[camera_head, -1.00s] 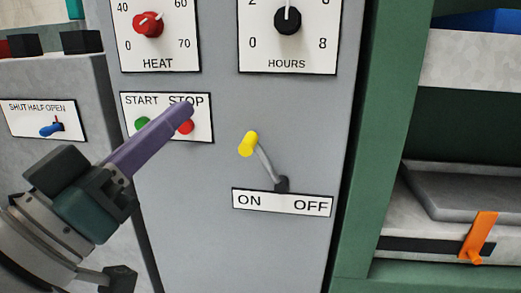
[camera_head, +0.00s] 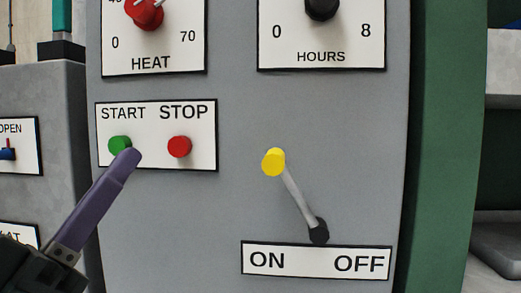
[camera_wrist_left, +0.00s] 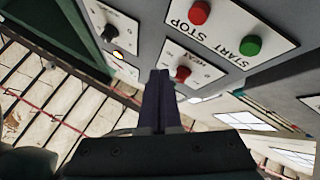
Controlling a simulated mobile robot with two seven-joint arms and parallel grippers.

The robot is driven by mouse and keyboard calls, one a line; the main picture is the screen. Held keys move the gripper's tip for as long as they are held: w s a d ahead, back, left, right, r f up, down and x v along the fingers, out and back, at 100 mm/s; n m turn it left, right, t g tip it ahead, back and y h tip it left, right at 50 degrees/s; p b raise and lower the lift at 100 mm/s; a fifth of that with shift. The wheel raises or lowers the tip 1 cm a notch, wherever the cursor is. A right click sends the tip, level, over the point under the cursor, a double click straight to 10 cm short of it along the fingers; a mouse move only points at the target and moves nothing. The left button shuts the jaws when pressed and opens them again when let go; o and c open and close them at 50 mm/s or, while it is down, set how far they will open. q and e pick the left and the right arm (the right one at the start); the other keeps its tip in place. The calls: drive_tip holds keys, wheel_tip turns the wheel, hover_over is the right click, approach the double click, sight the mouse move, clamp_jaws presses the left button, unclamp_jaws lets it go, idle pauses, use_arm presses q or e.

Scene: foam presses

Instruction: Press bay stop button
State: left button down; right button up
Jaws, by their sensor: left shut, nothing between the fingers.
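The red STOP button (camera_head: 179,146) sits on a white plate (camera_head: 200,160) on the grey panel, right of the green START button (camera_head: 120,146). In the left wrist view the red STOP button (camera_wrist_left: 199,12) is at the top edge and the green START button (camera_wrist_left: 250,45) is to its lower right. My left gripper (camera_head: 130,155) is shut and empty, its purple fingertips pointing up right. In the head view the tips overlap the START button's right edge, left of STOP. In the wrist view the left gripper (camera_wrist_left: 160,75) appears apart from both buttons. My right gripper is not in view.
A yellow-knobbed lever (camera_head: 273,161) sticks out right of the buttons, above an ON/OFF plate (camera_head: 315,262). The red HEAT knob (camera_head: 145,13) and black HOURS knob (camera_head: 321,8) are above. Bare grey panel lies below the buttons.

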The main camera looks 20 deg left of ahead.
use_arm(q)
drive_tip(key=b, duration=0.4)
approach(181, 140)
wheel_tip(181, 140, up, 4)
drive_tip(key=w+d, duration=0.1)
drive_tip(key=shift+w+a+r+h, duration=0.1)
drive_tip(key=shift+w+r+h, duration=0.05)
drive_tip(key=shift+w, duration=0.35)
drive_tip(key=shift+w+r+h, duration=0.15)
drive_tip(key=shift+w+r, duration=0.05)
drive_tip(key=shift+w, duration=0.3)
drive_tip(key=shift+w, duration=0.1)
idle(0.8)
drive_tip(key=shift+w+a, duration=0.1)
drive_tip(key=shift+w, duration=0.2)
drive_tip(key=shift+w+a+b, duration=0.15)
drive_tip(key=shift+w+b, duration=0.4)
drive_tip(key=shift+b, duration=0.05)
idle(0.7)
idle(0.3)
drive_tip(key=shift+s+d+p, duration=0.25)
drive_tip(key=shift+s+p, duration=0.5)
drive_tip(key=shift+s, duration=0.2)
